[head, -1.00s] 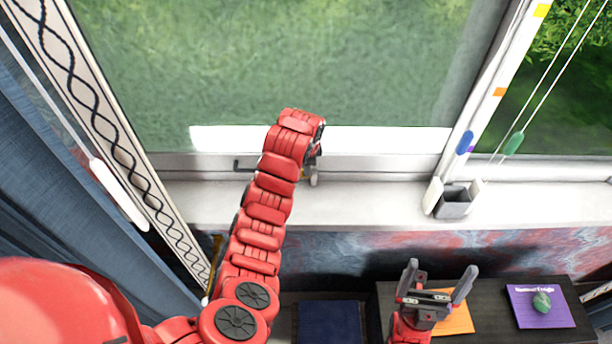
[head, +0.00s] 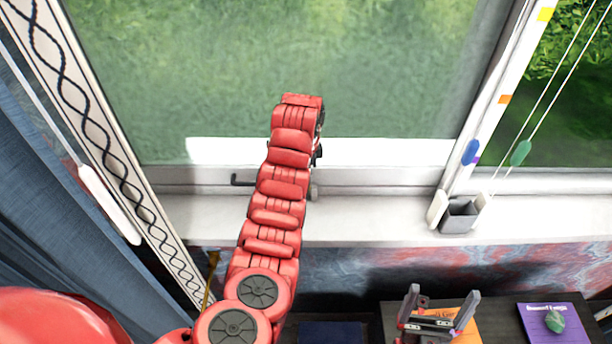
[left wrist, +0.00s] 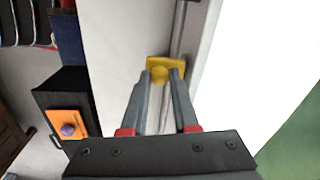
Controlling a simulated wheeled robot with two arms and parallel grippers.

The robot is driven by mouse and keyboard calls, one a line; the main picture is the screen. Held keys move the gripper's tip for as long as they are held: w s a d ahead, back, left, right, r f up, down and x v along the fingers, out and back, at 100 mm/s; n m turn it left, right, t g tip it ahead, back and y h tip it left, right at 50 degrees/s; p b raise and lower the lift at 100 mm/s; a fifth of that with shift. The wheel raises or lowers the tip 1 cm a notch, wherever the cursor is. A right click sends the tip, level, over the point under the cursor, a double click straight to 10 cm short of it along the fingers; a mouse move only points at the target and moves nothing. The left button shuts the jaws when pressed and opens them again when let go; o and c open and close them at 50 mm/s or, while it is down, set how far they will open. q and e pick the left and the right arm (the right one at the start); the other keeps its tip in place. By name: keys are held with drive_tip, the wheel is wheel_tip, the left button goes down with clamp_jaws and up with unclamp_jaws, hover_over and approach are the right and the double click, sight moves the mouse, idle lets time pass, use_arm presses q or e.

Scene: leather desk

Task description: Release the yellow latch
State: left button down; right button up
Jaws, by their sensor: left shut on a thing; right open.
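The yellow latch (left wrist: 178,62) sits on the pale window frame in the left wrist view, at the end of a grey rail. My left gripper (left wrist: 160,78) has its two grey fingers on either side of the latch's round knob and is shut on it. In the head view my red left arm reaches up to the window's lower frame and hides the latch and most of that gripper. My right gripper (head: 440,306) is open and empty, low in the head view in front of the dark desk.
A dark handle (head: 243,181) is on the window frame left of my arm. The desk holds an orange sheet (head: 467,328) and a purple sheet (head: 570,318). A blue curtain (head: 45,200) hangs at left.

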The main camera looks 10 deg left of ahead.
use_arm(q)
drive_tip(key=shift+a, duration=0.2)
drive_tip(key=c, duration=0.7)
unclamp_jaws()
drive_tip(key=shift+d+r, duration=0.1)
drive_tip(key=shift+r, duration=0.05)
drive_tip(key=r, duration=0.5)
drive_tip(key=s+r+b, duration=0.1)
drive_tip(key=r, duration=0.5)
drive_tip(key=s+r+b, duration=0.1)
drive_tip(key=r, duration=0.5)
drive_tip(key=shift+d, duration=0.1)
